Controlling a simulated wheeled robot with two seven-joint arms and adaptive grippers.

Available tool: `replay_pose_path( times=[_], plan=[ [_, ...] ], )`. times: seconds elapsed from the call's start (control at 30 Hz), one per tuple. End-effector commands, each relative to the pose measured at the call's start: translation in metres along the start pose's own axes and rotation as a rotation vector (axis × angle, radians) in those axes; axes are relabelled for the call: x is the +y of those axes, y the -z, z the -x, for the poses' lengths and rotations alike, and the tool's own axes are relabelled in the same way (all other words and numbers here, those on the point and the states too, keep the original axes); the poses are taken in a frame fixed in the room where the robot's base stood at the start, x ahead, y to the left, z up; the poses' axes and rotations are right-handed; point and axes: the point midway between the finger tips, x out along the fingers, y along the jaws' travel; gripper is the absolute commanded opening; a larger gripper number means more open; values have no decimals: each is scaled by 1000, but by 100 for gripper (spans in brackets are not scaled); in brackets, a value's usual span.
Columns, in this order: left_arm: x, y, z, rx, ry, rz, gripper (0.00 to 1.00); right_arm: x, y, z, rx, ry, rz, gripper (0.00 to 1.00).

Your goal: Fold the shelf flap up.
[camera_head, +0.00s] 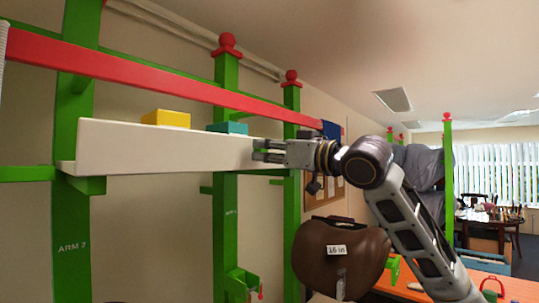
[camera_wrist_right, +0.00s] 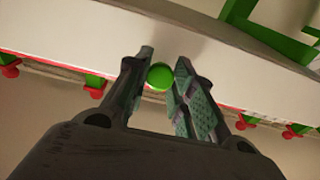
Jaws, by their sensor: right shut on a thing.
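The cream shelf flap (camera_head: 165,147) is a long board across the green uprights in the head view, its broad face towards me. In the right wrist view, the pale board (camera_wrist_right: 215,60) runs across behind the fingers. My right gripper (camera_head: 262,151) is at the flap's right end. In the wrist view, a round green knob (camera_wrist_right: 159,77) sits between the fingertips of my right gripper (camera_wrist_right: 161,80), which are shut on it. My left gripper is not in view.
A yellow block (camera_head: 166,118) and a teal block (camera_head: 228,128) show above the board's top edge. A red rail (camera_head: 150,80) slants across above. A brown saddle (camera_head: 337,262) marked "16 in" is below my right arm. Green uprights (camera_head: 225,180) stand behind the board.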

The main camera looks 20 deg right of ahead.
Motion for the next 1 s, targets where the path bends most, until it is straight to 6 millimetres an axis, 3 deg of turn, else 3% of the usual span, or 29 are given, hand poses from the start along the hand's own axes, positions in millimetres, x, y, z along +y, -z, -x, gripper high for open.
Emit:
replay_pose_path(
  times=[0.5, 1.0],
  plan=[
    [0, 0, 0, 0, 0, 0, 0, 0, 8, -12, -189, 1, 0, 0],
    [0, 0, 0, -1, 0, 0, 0, 0, 9, -16, -260, 0, -1, 0]
  ],
)
